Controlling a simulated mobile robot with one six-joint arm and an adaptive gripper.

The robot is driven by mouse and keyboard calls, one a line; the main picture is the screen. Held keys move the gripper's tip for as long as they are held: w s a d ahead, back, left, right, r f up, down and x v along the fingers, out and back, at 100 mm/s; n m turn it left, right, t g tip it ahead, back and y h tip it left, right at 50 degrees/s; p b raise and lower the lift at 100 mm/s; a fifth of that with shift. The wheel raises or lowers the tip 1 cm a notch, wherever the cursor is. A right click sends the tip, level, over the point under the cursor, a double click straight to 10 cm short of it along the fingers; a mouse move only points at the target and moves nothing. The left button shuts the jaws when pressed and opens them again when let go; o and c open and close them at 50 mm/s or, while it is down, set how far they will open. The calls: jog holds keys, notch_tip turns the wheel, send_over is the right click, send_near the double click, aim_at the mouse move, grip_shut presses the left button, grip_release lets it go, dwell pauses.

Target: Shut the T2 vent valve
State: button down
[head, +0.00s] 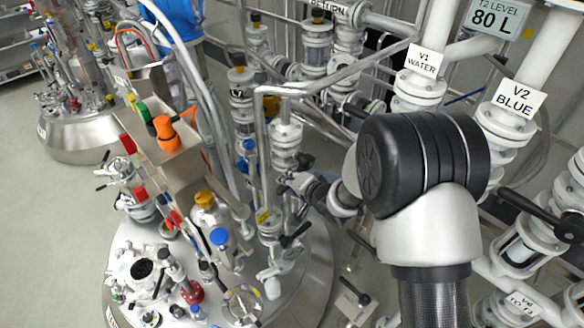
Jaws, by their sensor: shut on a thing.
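My gripper (293,184) is near the middle of the head view, reaching left from my arm over the rim of the large steel tank lid (312,268). It is small and dark here. It is shut on what looks like a valve handle at the upright pipework on the lid's right side. The fingers hide most of that handle, and I cannot tell its angle. No label for the T2 vent valve can be read. The T2 level sign (494,18) shows 80 L at the top right.
Pipes with the V1 WATER label (421,61) and V2 BLUE label (514,98) stand at right. A black valve lever (541,207) sticks out at far right. A blue-capped fitting (219,238) and other fittings crowd the lid. Open floor (55,230) lies at left.

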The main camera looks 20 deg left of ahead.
aim_at(289, 179)
notch_tip(289, 179, up, 3)
jog(key=m+g+p, duration=0.1)
jog(key=p, duration=0.5)
jog(key=shift+s+a+f+y+p, duration=0.1)
jog(key=shift+a+f+y+p, duration=0.1)
jog(key=shift+y+p, duration=0.1)
jog(key=m+g+p, duration=0.1)
jog(key=p, duration=0.2)
jog(key=shift+r, duration=0.3)
jog(key=shift+p, duration=0.35)
jog(key=c, duration=1.5)
grip_release()
jog(key=shift+f, duration=0.1)
jog(key=shift+o, duration=0.2)
jog(key=shift+s+d, duration=0.1)
jog(key=shift+d, duration=0.05)
jog(key=v, duration=1.1)
jog(key=shift+d+r, duration=0.2)
jog(key=shift+d, duration=0.2)
